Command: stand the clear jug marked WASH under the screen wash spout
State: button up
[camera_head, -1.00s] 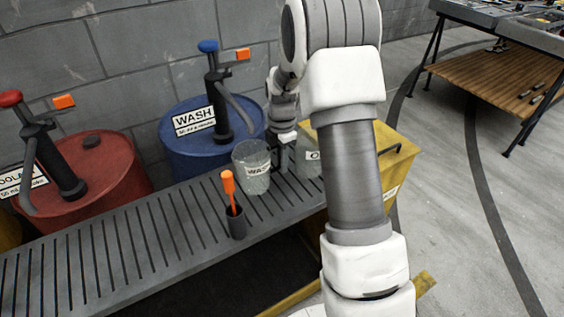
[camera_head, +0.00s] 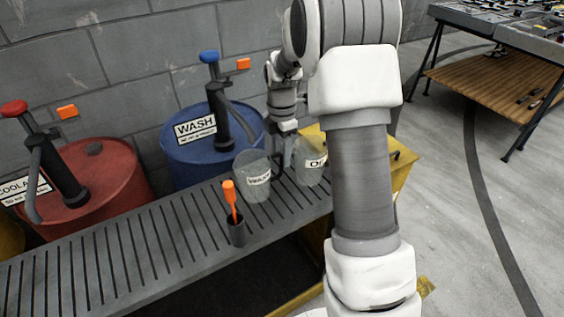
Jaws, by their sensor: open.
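The clear jug marked WASH (camera_head: 256,186) stands upright on the slatted grey bench (camera_head: 150,245), in front of and right of the blue drum (camera_head: 178,158) with the WASH sign. The drum's black pump (camera_head: 217,100) has a blue top, and its grey curved spout (camera_head: 243,122) hangs down behind the jug, left of its rim. My gripper (camera_head: 286,160) points down just right of the jug, between it and a second clear jug. It is open and holds nothing that I can see; its fingers are small and partly unclear.
The second clear jug (camera_head: 309,174), its label partly hidden by my arm, stands at the bench's right end. An orange-handled tool (camera_head: 231,195) stands in a dark cup (camera_head: 237,231) in front. A red coolant drum (camera_head: 95,180) is at left, a yellow container (camera_head: 402,172) at right.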

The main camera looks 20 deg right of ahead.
notch_tip(320, 180, up, 6)
jog(key=shift+r+p, duration=0.1)
jog(key=shift+p, duration=0.45)
jog(key=s+a+r+m+t, duration=0.1)
jog(key=s+a+r+m, duration=0.2)
jog(key=s+r+m, duration=0.4)
jog(key=s+a+r+m+t, duration=0.2)
jog(key=s+m, duration=0.4)
jog(key=s, duration=0.4)
jog(key=s+a+r+m+t, duration=0.2)
jog(key=s+r+m, duration=0.2)
jog(key=s+m, duration=0.3)
jog(key=s, duration=0.3)
jog(key=shift+s+a+t, duration=0.15)
jog(key=shift+a+t, duration=0.1)
jog(key=shift+t, duration=0.05)
jog(key=shift+r, duration=0.2)
notch_tip(320, 180, up, 16)
jog(key=p, duration=1.6)
jog(key=shift+f, duration=0.15)
